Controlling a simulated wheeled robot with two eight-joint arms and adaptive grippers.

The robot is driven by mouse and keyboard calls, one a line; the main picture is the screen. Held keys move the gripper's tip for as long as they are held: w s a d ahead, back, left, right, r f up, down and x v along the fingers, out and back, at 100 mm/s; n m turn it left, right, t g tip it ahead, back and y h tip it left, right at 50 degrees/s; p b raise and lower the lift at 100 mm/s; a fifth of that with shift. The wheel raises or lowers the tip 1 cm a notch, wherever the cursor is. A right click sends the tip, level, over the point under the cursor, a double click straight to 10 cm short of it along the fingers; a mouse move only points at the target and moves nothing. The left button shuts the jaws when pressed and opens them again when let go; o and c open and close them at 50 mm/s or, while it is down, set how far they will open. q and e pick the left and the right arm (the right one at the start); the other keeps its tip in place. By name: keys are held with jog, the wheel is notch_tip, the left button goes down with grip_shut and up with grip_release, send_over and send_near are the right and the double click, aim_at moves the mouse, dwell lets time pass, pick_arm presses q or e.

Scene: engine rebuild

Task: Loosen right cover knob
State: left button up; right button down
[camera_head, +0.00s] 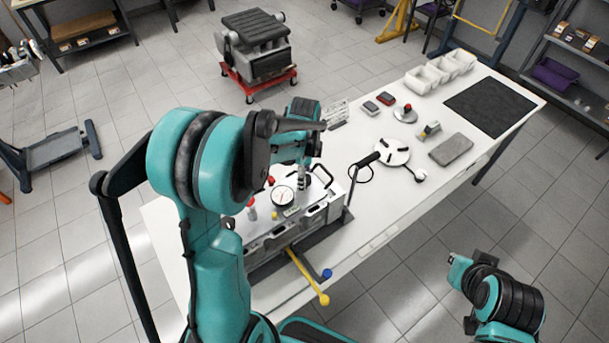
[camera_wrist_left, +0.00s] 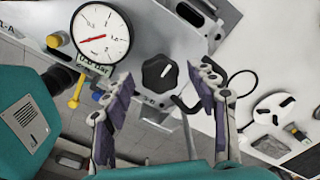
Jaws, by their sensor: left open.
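The black round cover knob (camera_wrist_left: 158,74) has a white pointer line and sits on the light grey cover (camera_wrist_left: 142,24), above a label that seems to read "1-R". My left gripper (camera_wrist_left: 165,108) is open, with one ribbed finger on either side below the knob in the left wrist view. No finger clearly touches the knob. In the head view my left gripper (camera_head: 303,182) is over the cover (camera_head: 320,190) on the table, beside the round gauge (camera_head: 284,197); I cannot make out the knob there. My right arm (camera_head: 500,300) is at the lower right, clear of the table, with no fingers visible.
The white-faced gauge (camera_wrist_left: 101,36) with a red needle stands left of the knob, near a yellow fitting (camera_wrist_left: 76,90). A white round plate (camera_head: 393,153) and grey pad (camera_head: 451,149) lie farther along the white table.

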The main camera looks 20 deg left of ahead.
pick_arm(q)
jog(key=c, duration=1.2)
jog(key=shift+o, duration=0.2)
